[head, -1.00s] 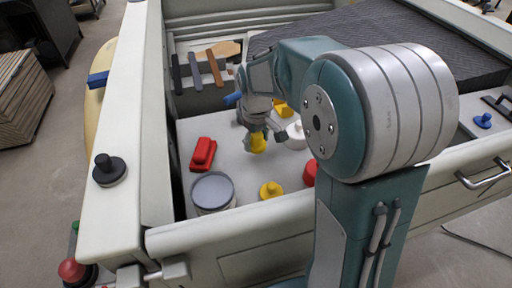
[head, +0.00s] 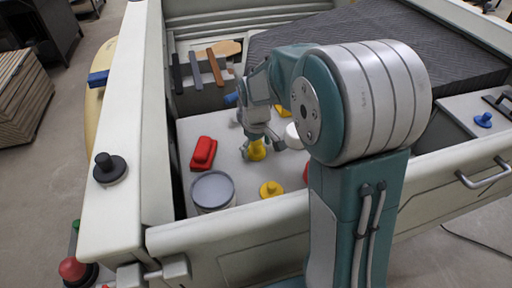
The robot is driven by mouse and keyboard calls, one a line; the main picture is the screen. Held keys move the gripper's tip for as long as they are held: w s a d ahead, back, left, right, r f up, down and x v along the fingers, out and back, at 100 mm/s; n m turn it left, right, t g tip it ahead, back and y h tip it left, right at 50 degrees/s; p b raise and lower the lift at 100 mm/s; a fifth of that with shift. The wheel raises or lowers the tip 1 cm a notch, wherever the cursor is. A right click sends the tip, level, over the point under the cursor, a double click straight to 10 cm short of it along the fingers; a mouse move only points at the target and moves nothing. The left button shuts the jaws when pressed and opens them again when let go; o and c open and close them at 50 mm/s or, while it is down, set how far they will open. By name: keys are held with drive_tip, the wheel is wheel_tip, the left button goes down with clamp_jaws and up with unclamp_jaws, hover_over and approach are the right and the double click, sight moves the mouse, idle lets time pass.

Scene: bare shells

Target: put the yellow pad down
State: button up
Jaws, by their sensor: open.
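My gripper (head: 260,143) is low inside the white-walled bed, with its fingers open around a yellow piece (head: 257,151). The piece appears to be on or just above the light floor (head: 228,160); contact is hard to tell. The fingers partly cover it. A second yellow piece, a round disc with a knob (head: 271,188), sits on the floor nearer to me. Part of another yellow thing (head: 283,111) shows behind my gripper. Which of them is the yellow pad is not marked.
A red block (head: 203,152) and a grey-lidded can (head: 212,190) stand to the left. A white round piece (head: 293,136) is close on the right. A red piece is mostly hidden by my arm. The near wall (head: 230,225) borders the bed.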

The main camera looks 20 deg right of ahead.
sight(257, 143)
wheel_tip(257, 143, up, 12)
drive_tip(key=shift+f, duration=0.2)
drive_tip(key=s+r+m+t, duration=0.3)
drive_tip(key=s+m+t, duration=0.1)
drive_tip(key=s, duration=1.7)
drive_tip(key=shift+m+t, duration=0.4)
drive_tip(key=shift+t, duration=0.4)
drive_tip(key=shift+r, duration=0.15)
